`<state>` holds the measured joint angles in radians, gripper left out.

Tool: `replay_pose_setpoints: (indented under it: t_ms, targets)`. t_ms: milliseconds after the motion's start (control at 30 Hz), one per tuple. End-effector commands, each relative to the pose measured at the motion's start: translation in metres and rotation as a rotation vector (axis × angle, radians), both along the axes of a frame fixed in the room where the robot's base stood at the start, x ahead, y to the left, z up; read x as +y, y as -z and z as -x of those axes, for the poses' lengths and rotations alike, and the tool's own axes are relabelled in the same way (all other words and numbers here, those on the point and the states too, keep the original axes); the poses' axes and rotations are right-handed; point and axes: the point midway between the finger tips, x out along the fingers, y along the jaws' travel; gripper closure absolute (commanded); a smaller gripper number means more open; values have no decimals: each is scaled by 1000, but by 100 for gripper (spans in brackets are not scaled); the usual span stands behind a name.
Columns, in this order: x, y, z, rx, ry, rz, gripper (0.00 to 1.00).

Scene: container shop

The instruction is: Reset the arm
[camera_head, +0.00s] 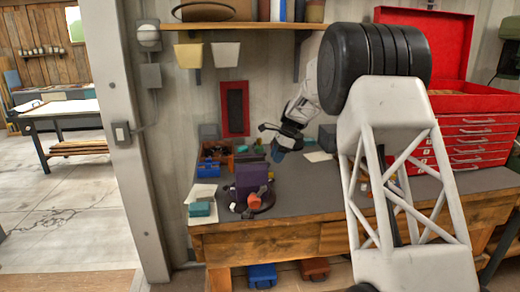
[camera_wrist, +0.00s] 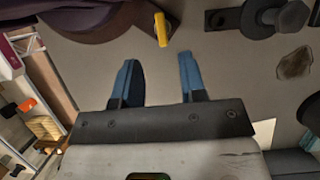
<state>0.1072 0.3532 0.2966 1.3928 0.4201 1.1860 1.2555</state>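My gripper (camera_head: 277,153) hangs above the grey workbench (camera_head: 310,190) at the end of my arm. The wrist view shows its two blue fingers (camera_wrist: 158,75) spread apart with nothing between them. A small yellow piece (camera_wrist: 161,30) lies just beyond the fingertips in that view. I cannot tell how far below the fingers it is.
A purple block (camera_head: 251,181) stands on a dark round base with an orange piece (camera_head: 254,200) beside it. Blue and orange bins (camera_head: 216,150) sit at the back left. A red tool chest (camera_head: 475,140) stands at the right. A shelf (camera_head: 240,25) runs above.

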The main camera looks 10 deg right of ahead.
Motion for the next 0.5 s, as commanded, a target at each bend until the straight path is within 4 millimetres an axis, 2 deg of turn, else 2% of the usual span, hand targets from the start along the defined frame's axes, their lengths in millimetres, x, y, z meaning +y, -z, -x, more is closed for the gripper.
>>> replay_pose_setpoints:
  t_ms: [267, 500]
  targets:
    - [4, -21, 27, -34, -63, 21, 62]
    - [11, -54, 78, -95, -180, 61, 62]
